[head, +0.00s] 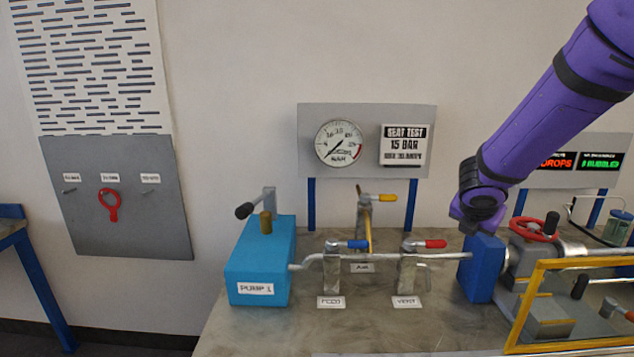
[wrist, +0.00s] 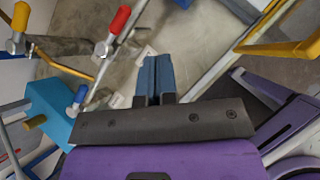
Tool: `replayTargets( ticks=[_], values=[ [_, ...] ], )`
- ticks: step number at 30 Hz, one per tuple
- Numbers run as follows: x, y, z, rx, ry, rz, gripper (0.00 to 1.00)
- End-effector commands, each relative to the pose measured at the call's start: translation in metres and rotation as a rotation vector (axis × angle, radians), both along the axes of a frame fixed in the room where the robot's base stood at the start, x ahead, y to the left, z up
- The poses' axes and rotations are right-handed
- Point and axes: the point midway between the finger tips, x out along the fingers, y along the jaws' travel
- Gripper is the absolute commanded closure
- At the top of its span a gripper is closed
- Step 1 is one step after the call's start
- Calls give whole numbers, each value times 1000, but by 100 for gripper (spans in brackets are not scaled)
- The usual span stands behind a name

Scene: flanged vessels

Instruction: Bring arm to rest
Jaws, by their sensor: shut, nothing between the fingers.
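My purple arm (head: 545,100) reaches down from the upper right in the head view, and its wrist end (head: 480,205) hangs just above a blue block on the bench. My gripper (wrist: 156,62) shows in the wrist view with its two blue-grey fingers together and nothing between them. The fingers point over the bench, near the valve levers. In the head view I cannot make out the fingers apart from the wrist.
A blue pump (head: 260,268), blue-handled (head: 347,244), red-handled (head: 424,244) and yellow-handled (head: 378,198) valves, the blue block (head: 482,268) and a yellow frame (head: 525,305) crowd the bench. A gauge panel (head: 367,140) stands behind. The bench front (head: 270,335) is clear.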

Motion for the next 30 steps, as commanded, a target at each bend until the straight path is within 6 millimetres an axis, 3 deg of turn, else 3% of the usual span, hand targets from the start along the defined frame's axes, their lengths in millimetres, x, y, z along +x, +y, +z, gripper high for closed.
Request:
replayTargets(
  ticks=[1, 6, 12, 24, 30],
  values=[
    [-11, -2, 17, 42, -48, -90, 100],
    [-55, -6, 60, 233, -201, -446, 100],
    [-113, -2, 95, 485, -352, -847, 100],
    [-230, 36, 130, 1049, -474, -1591, 100],
    [-269, 59, 135, 1254, -429, -1848, 100]
  ],
)
